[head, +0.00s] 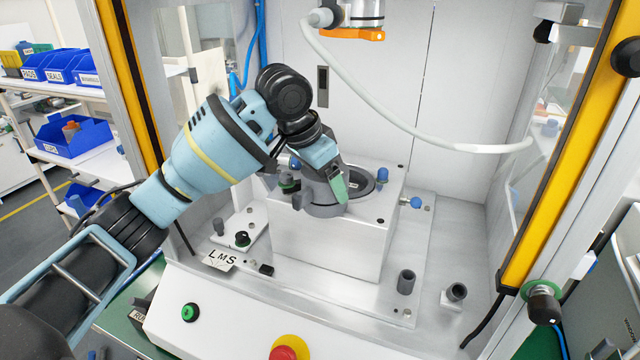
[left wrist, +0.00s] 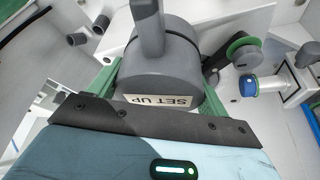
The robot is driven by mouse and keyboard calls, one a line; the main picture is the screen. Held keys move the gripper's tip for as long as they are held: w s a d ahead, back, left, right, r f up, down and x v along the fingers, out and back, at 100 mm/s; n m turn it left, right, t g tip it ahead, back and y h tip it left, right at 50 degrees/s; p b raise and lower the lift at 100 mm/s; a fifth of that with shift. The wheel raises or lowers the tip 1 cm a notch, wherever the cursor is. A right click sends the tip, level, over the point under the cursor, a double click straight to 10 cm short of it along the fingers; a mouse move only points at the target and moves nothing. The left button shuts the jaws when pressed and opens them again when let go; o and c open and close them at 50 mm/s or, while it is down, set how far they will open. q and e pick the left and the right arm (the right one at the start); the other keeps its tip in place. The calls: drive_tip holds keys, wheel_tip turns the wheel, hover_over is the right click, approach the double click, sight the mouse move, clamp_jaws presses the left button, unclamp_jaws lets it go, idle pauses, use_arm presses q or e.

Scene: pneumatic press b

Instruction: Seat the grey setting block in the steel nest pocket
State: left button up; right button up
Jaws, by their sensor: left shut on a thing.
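The grey setting block (head: 322,208) is a dark grey round body with a handle. In the left wrist view it carries a "SET UP" label (left wrist: 160,101). My left gripper (head: 333,188) is shut on it, with green fingers on either side in the left wrist view (left wrist: 158,85). The steel nest (head: 330,247) is a pale block with a dark-rimmed round pocket (head: 382,178) in its top. In the head view the block overlaps the pocket's front left side and the nest's upper front edge. I cannot tell its height above the nest. The gripper hides part of the pocket.
A green-ringed clamp (head: 288,185) stands close left of the block; a blue-tipped knob (head: 412,202) sticks out at the right. An orange-edged press head (head: 352,34) hangs above. Yellow guard posts (head: 565,145) flank the opening. Small grey cylinders (head: 406,281) stand at the front right.

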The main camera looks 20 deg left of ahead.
use_arm(q)
drive_tip(key=shift+w+d+f+b, duration=0.1)
drive_tip(key=shift+w+b, duration=0.2)
drive_tip(key=shift+w, duration=1.35)
drive_tip(key=shift+w+d+f+b, duration=0.1)
drive_tip(key=shift+w+b, duration=0.15)
drive_tip(key=shift+w, duration=1.35)
drive_tip(key=shift+w+f+b, duration=0.15)
drive_tip(key=shift+w+b, duration=0.5)
drive_tip(key=shift+w, duration=2)
use_arm(e)
drive_tip(key=shift+g, duration=0.5)
drive_tip(key=s+f, duration=0.3)
drive_tip(key=f, duration=0.1)
drive_tip(key=shift+s+a, duration=0.1)
drive_tip(key=shift+a, duration=0.2)
use_arm(q)
drive_tip(key=shift+r, duration=0.2)
drive_tip(key=shift+f, duration=1.75)
use_arm(e)
drive_tip(key=shift+w+r, duration=0.45)
drive_tip(key=shift+r, duration=0.05)
use_arm(q)
drive_tip(key=o, duration=1.3)
drive_tip(key=shift+f, duration=0.2)
